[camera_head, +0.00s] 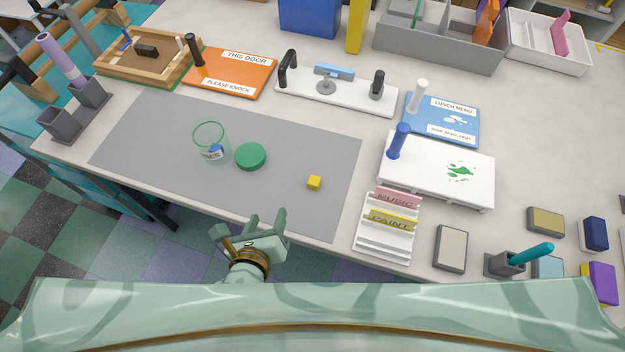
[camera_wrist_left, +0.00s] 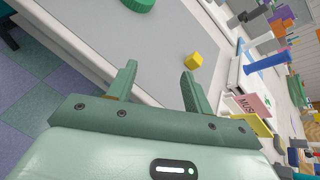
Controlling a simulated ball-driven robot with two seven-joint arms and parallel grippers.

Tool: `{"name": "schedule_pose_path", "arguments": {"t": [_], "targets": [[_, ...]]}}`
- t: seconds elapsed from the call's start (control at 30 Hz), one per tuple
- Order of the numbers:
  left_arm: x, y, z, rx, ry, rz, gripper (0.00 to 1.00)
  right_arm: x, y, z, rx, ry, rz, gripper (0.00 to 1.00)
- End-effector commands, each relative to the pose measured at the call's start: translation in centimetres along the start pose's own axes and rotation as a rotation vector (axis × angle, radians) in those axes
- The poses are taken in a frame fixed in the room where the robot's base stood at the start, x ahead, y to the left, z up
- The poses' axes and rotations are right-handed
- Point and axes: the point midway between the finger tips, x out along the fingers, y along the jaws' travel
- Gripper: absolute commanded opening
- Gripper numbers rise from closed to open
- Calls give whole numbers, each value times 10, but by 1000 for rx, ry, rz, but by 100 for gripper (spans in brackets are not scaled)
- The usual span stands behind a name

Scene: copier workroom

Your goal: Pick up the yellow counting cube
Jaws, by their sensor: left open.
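The yellow counting cube (camera_head: 314,183) sits on the grey mat (camera_head: 270,205), toward the mat's right side. In the left wrist view the cube (camera_wrist_left: 194,60) is beyond the fingertips, a little above the right finger, and apart from it. My left gripper (camera_head: 265,222) is open and empty at the table's front edge, nearer to me and left of the cube. Its two fingers also show in the left wrist view (camera_wrist_left: 158,80), spread with a gap between them. My right gripper is in neither view.
A clear jar (camera_head: 212,146) and a green lid (camera_head: 250,156) are left of the cube on the mat. A white card rack (camera_head: 385,240) stands right of the mat. A white board (camera_head: 440,175) with a blue handle lies behind the rack. The mat around the cube is clear.

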Motion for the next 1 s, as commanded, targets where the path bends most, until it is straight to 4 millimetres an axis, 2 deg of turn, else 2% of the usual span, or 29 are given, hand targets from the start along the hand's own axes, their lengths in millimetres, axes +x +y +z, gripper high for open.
{"name": "schedule_pose_path", "arguments": {"t": [0.1, 0.2, 0.27, 0.37, 0.6, 0.7, 0.87, 1.0], "targets": [[-13, -31, -6, 310, -38, -119, 51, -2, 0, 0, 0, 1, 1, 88], [-18, -45, -10, 462, -66, -173, 51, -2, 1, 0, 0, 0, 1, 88], [-15, -49, -12, 498, -74, -185, 51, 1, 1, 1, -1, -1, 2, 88], [3, -53, -14, 508, -77, -188, 51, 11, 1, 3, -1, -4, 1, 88], [62, -63, -15, 503, -75, -187, 51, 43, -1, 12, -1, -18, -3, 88], [78, -67, -14, 503, -74, -186, 51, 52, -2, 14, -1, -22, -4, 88], [89, -70, -11, 503, -72, -185, 51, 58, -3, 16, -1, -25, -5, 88], [104, -74, -15, 499, -73, -186, 51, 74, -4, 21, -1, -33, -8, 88]]}}
